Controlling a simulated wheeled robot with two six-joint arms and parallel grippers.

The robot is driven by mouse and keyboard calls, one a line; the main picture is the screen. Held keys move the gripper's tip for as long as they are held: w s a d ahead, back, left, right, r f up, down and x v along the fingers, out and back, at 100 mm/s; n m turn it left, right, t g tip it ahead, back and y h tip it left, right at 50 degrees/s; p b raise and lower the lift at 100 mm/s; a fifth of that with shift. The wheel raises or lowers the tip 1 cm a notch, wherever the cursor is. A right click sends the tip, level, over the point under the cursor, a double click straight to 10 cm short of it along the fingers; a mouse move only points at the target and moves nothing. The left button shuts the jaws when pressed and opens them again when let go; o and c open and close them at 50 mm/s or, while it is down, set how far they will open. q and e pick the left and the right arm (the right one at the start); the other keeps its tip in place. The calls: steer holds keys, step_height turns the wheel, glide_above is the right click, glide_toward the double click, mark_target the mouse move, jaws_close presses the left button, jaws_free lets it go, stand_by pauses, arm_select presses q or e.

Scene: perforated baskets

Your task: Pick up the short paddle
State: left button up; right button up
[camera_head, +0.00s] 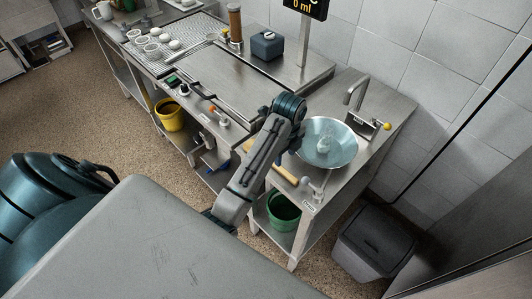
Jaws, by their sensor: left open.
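A tan, wood-coloured bar (285,173) lies at the front edge of the sink counter, partly hidden by my left arm. It may be the short paddle, but I cannot tell for sure. My left arm reaches up from the lower middle to a dark teal wrist joint over the counter. My left gripper (297,138) is open beside the left rim of the pale blue basin, mostly hidden by the wrist. It is above and to the right of the tan bar, apart from it. My right gripper is not in view.
The pale blue basin (343,158) holds a whitish object. A tap (356,92) stands behind it. A steel worktop (235,80) with cups, a brown cylinder (235,24) and a dark box (267,46) extends left. Yellow (170,115) and green (283,212) buckets sit below. A grey bin (373,243) stands right.

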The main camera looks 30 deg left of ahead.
mark_target(283, 169)
arm_select(q)
step_height(283, 169, down, 3)
steer(key=shift+r+p, duration=0.15)
steer(key=shift+p, duration=0.25)
steer(key=f+p, duration=0.2)
steer(key=f, duration=0.2)
steer(key=shift+w+a+f+p, duration=0.15)
steer(key=shift+a+f+p, duration=0.1)
steer(key=shift+f+p, duration=0.15)
steer(key=shift+f, duration=0.35)
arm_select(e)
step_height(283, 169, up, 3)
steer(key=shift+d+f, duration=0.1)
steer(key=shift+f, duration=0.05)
arm_select(q)
steer(key=shift+c, duration=0.4)
jaws_close()
